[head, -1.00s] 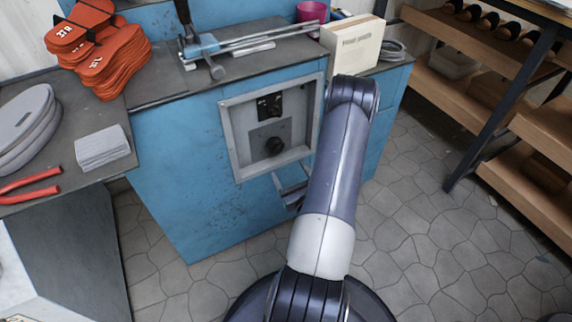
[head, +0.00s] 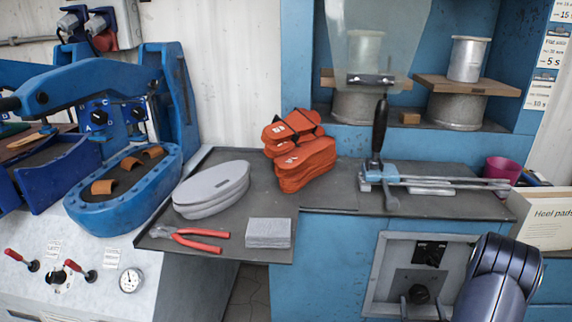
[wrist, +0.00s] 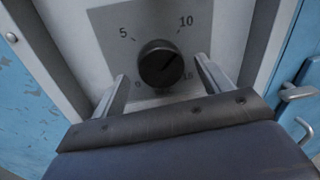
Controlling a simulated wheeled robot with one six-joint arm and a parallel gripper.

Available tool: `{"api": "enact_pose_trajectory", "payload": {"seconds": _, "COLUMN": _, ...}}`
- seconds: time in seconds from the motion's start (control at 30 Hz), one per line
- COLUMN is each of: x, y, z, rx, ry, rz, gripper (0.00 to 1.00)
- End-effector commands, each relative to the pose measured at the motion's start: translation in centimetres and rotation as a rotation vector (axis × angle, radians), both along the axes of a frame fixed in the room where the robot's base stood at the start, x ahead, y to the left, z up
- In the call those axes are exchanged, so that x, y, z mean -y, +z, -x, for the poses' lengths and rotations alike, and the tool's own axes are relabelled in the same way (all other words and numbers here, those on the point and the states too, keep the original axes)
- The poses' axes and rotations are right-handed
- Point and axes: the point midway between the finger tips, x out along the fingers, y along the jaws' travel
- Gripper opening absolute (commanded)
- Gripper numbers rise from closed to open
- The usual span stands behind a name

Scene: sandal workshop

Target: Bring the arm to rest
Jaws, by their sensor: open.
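In the wrist view, the two fingers of my gripper (wrist: 161,74) stand apart, one on each side of a black dial knob (wrist: 160,64). I cannot tell whether they touch it. The knob sits on a grey plate (wrist: 110,22) marked 5 and 10, with lower marks partly hidden. Its pale pointer line leans to the upper right. In the head view, the knob (head: 418,293) is on the grey panel of the blue cabinet, and my arm (head: 497,282) shows at the lower right. Most of my gripper is cut off there.
A door handle (wrist: 298,92) is right of my gripper.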

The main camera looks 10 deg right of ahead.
Motion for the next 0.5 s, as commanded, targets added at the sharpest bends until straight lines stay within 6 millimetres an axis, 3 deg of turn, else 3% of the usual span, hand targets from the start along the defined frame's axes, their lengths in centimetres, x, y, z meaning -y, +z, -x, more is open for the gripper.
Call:
{"api": "enact_pose_trajectory", "payload": {"seconds": 0.17, "x": 0.7, "y": 0.0, "z": -2.2, "rx": 0.001, "ry": 0.0, "rz": 0.001, "gripper": 0.74}}
{"api": "enact_pose_trajectory", "payload": {"seconds": 0.5, "x": 0.8, "y": 0.0, "z": -2.1, "rx": -0.006, "ry": -0.002, "rz": 0.025, "gripper": 0.74}}
